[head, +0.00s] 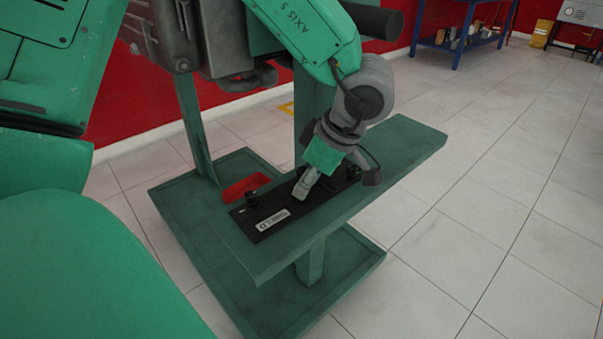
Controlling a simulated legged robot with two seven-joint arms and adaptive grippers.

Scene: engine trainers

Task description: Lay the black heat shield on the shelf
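The black heat shield (290,207), a flat dark plate with a white label, lies on the dark green shelf (408,146) of the engine stand. It appears to rest flat, towards the shelf's near-left part. Dark knob-like parts stand up from it, one near its left end. My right gripper is not in view.
A red tray-like piece (245,187) shows beside the shelf, above the stand's lower green base (178,203). The engine (215,40) is above, close to my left arm. The shelf's far right end is bare. Open tiled floor lies right; a blue table (468,38) stands far back.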

